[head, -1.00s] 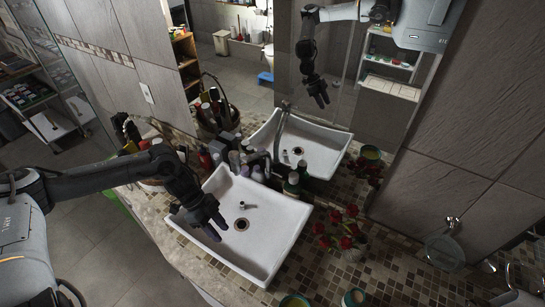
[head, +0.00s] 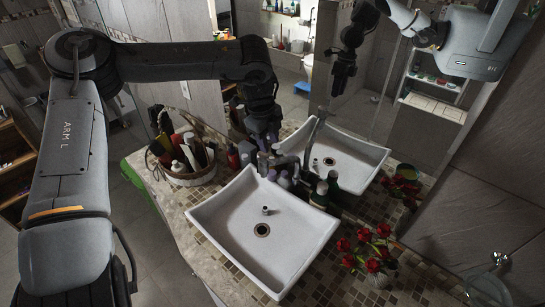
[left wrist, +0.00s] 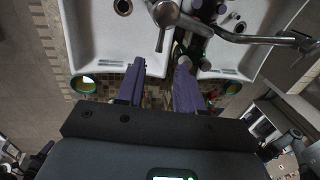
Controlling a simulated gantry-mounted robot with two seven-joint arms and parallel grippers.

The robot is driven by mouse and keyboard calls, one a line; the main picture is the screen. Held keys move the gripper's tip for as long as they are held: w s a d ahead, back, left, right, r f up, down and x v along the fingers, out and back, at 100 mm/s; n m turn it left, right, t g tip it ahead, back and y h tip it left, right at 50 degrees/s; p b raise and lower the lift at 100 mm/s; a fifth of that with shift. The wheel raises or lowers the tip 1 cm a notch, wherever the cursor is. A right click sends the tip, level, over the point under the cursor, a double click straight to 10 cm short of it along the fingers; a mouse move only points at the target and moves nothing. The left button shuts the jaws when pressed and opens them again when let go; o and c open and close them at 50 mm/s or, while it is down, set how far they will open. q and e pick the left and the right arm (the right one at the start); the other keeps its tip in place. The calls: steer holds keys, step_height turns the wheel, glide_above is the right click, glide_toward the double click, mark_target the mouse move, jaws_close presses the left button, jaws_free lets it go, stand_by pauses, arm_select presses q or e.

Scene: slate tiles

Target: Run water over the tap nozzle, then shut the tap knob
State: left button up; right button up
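The white basin (head: 235,205) has a dark drain and a small metal stub (head: 265,210) above it. Both basins, real and mirrored, show in the left wrist view. There a metal tap (left wrist: 166,14) lies at the top with a lever pointing down, and a curved metal spout (left wrist: 250,39) shows to the right; I cannot tell how much is reflection. My left gripper (head: 270,158) hangs by the basin's back edge and hides part of the tap area. Its purple fingers (left wrist: 159,75) are apart with nothing between them. No water is visible. My right gripper is out of view.
A wicker basket of bottles (head: 185,172) stands left of the basin. Small bottles (head: 327,190) crowd behind it. Red flowers (head: 372,250) stand at the right. The mirror (head: 410,130) reflects my arm. The basin's inside and front are clear.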

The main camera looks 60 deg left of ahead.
mark_target(268, 159)
arm_select(q)
steer(key=f, duration=0.2)
steer(key=w+f, duration=0.1)
steer(key=f, duration=0.2)
steer(key=f+p, duration=0.1)
steer(key=f, duration=0.2)
steer(key=shift+w+a, duration=0.25)
steer(key=shift+c, duration=0.5)
jaws_close()
